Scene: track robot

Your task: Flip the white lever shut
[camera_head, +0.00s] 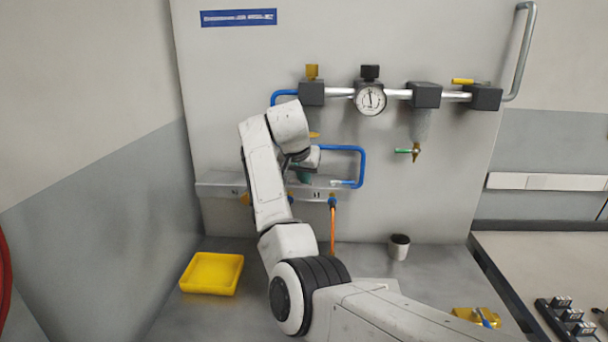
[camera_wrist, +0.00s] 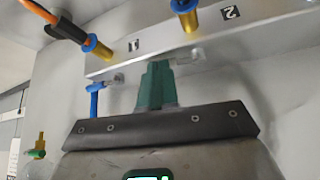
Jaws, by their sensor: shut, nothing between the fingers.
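I cannot clearly pick out a white lever in either view. A small pale piece (camera_wrist: 190,57) lies on the grey manifold rail (camera_wrist: 265,42) beside my fingertips in the wrist view, but its nature is unclear. My gripper (camera_wrist: 157,72) has its green fingers shut together with nothing between them. The fingertips are close to the rail, between its labels 1 and 2; I cannot tell whether they touch. In the head view my gripper (camera_head: 304,174) is just above the rail (camera_head: 215,183), partly hidden by my arm.
A blue pipe (camera_head: 362,165) and an orange hose (camera_head: 332,230) are right of my gripper. Above are a gauge (camera_head: 370,99), a yellow-handled valve (camera_head: 484,98) and a green-handled tap (camera_head: 409,151).

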